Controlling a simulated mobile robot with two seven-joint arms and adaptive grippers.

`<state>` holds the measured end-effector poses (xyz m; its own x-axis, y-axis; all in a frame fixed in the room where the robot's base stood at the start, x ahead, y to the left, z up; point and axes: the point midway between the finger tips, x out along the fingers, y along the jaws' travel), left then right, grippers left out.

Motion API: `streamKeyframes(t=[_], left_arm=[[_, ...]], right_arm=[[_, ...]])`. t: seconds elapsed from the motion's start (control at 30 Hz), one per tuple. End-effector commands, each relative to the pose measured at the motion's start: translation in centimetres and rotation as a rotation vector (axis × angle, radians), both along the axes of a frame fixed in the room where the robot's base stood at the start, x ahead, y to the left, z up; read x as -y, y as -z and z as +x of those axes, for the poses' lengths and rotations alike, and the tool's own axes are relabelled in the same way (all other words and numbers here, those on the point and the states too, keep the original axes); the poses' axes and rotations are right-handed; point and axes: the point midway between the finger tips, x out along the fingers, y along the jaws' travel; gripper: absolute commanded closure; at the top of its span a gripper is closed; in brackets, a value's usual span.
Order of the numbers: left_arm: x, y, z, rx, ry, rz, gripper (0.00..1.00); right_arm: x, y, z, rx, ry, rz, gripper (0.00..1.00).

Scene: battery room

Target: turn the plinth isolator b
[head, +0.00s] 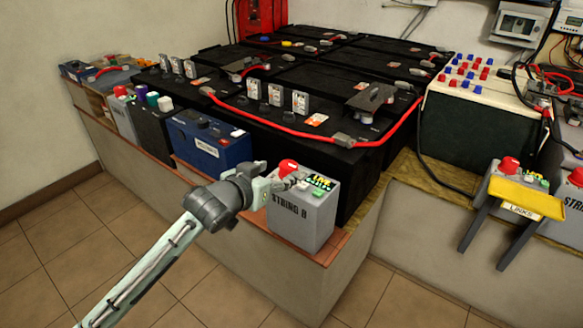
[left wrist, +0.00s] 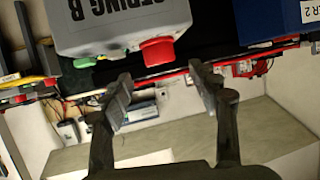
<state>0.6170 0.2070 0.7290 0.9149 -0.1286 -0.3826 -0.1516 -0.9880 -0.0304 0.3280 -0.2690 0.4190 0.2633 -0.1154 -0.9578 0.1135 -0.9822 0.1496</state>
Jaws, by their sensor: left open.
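The plinth isolator B is a grey box (head: 302,215) marked "STRING B", upright at the near corner of the plinth. Its red knob (head: 288,166) is on top, beside a lit display reading "LIVE" and a green button (head: 318,194). My left gripper (head: 296,181) is at the box's top by the red knob, partly covering that area. In the left wrist view the box (left wrist: 115,22) appears upside down, with the red knob (left wrist: 157,51) above the gap between the open, empty fingers (left wrist: 162,92). No contact with the knob shows. My right gripper is not in view.
A blue battery (head: 208,142) stands left of the box on the plinth (head: 200,178). Large black batteries with a red cable (head: 300,132) lie behind. The tiled floor in front is clear.

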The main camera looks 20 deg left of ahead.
Motion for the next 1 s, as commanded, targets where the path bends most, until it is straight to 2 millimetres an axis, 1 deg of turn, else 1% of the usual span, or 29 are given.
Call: streamKeyframes(t=[0.13,0.23,0.37,0.5,0.63,0.8,1.0], left_arm=[[0.0,0.1,0.2,0.000,-0.001,0.000,0.39],[0.1,0.4,0.9,0.000,-0.001,-0.001,0.39],[0.4,1.1,2.8,0.001,0.000,-0.001,0.39],[0.7,2.1,4.9,0.000,-0.001,-0.001,0.39],[0.9,2.7,6.3,-0.001,-0.001,0.000,0.39],[1.0,3.0,7.1,0.000,0.000,0.000,0.39],[1.0,3.0,7.1,0.000,0.000,0.000,0.39]], right_arm=[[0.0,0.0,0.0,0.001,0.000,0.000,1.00],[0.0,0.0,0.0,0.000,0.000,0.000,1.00],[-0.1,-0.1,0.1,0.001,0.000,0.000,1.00],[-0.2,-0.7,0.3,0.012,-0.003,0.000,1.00],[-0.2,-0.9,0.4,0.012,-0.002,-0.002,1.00],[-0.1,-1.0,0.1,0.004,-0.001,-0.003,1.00],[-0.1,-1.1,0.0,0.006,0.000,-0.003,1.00]])
